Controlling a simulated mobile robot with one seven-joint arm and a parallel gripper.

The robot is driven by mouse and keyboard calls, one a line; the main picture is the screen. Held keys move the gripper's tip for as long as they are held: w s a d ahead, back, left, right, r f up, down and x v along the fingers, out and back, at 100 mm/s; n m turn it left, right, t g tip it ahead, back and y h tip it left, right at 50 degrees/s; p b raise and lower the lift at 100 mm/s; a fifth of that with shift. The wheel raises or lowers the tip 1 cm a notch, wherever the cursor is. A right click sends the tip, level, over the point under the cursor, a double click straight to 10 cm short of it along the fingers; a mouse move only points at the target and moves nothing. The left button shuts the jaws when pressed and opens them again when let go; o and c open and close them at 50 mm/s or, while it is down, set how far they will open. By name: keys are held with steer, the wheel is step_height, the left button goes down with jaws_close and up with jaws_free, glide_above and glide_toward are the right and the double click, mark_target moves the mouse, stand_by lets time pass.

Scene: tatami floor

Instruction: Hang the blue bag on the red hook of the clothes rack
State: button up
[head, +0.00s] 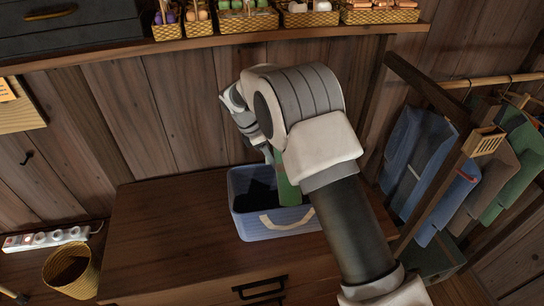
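The blue bag (242,219) stands upright on the wooden cabinet, open at the top, with a beige handle (286,222) on its front. Its inside is dark, and a green object (286,186) stands in its right part. My gripper (268,154) points down over the bag's back rim, close to the green object. My arm hides part of it, so I cannot see whether its fingers are apart or touching anything. The clothes rack (425,84) is at the right. A small red curved piece (466,177), possibly the red hook, shows on it in front of blue clothes.
Blue, brown and green clothes (515,165) hang on the rack. A wall shelf (225,39) with several filled baskets runs above. The cabinet top (160,225) is clear left of the bag. A wicker basket (72,272) and power strip (45,238) are at lower left.

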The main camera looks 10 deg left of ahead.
steer(key=shift+a, duration=0.1)
steer(key=v, duration=0.2)
steer(key=b+v, duration=0.1)
steer(key=v, duration=0.1)
steer(key=b+v, duration=0.1)
steer(key=v, duration=0.1)
steer(key=shift+w+d+r, duration=0.15)
steer(key=shift+d+r, duration=0.05)
steer(key=shift+r, duration=0.25)
steer(key=shift+a+r, duration=0.15)
steer(key=shift+r, duration=0.25)
